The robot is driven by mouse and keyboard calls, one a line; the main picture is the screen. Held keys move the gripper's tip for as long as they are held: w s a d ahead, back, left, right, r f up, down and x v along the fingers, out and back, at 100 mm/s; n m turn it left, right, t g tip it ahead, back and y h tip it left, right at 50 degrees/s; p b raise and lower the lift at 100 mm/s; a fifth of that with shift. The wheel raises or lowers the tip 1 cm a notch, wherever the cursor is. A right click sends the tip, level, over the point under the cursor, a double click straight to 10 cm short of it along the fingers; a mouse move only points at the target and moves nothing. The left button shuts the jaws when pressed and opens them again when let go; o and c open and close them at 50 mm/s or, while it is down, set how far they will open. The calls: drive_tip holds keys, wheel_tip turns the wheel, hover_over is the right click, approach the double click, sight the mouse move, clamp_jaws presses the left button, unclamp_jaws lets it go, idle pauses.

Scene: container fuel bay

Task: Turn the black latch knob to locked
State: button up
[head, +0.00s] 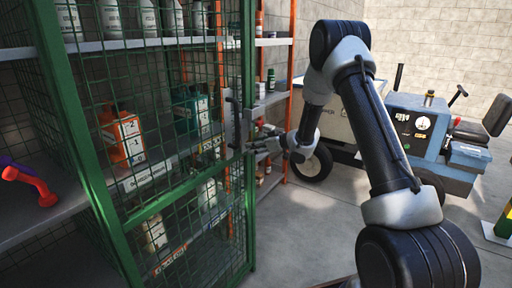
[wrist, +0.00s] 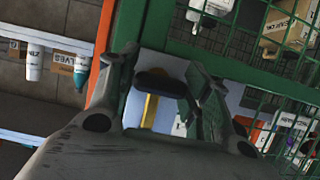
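The black latch knob (wrist: 160,83) shows in the wrist view as a dark rounded bar, with a yellow strip and a pale plate behind it. My gripper (wrist: 163,84) has its two fingers apart, one on each side of the knob. The right finger is close to the knob's end; I cannot tell whether it touches. In the head view my gripper (head: 256,145) points left at the latch edge of the green mesh door (head: 120,225). The knob is not clear there, being small and partly behind the fingers.
Behind the mesh, shelves hold an orange jug (head: 122,138), a teal jug (head: 190,117) and several white bottles. An orange-framed rack (head: 290,60) stands behind my gripper. A blue vehicle (head: 425,135) is at the right. The floor (head: 310,225) below my arm is clear.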

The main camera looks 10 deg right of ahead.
drive_tip(key=shift+o, duration=1.2)
drive_tip(key=v, duration=1.2)
drive_tip(key=shift+r, duration=0.1)
